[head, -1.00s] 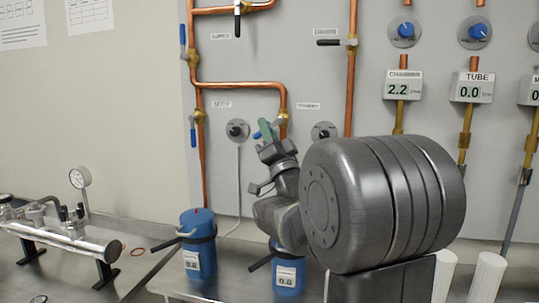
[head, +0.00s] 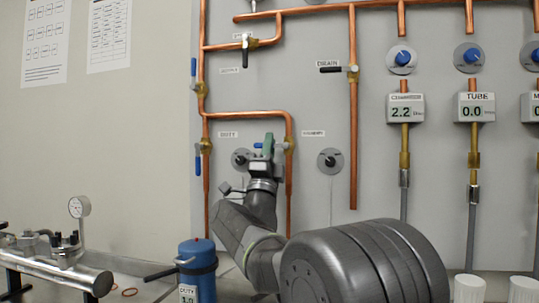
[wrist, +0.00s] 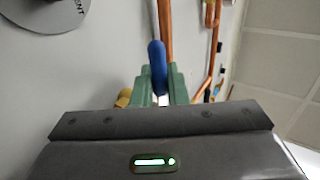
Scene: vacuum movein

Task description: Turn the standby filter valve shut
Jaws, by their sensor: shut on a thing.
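The standby filter valve (head: 288,145) is a brass fitting on the right copper drop pipe, left of the STANDBY label. Its blue lever (head: 258,145) shows in the head view beside my gripper's green fingers (head: 267,147) and seems to lie roughly level, across the upright pipe. In the wrist view the blue lever (wrist: 158,66) stands between the green fingers (wrist: 160,85), which are shut on it. The fingers hide part of the lever and the valve body in the head view.
The duty valve (head: 205,147) sits to the left with its blue lever pointing down. Round vent knobs (head: 330,160) flank the standby pipe. A blue filter canister (head: 197,262) stands below. Gauges and more pipes lie to the right.

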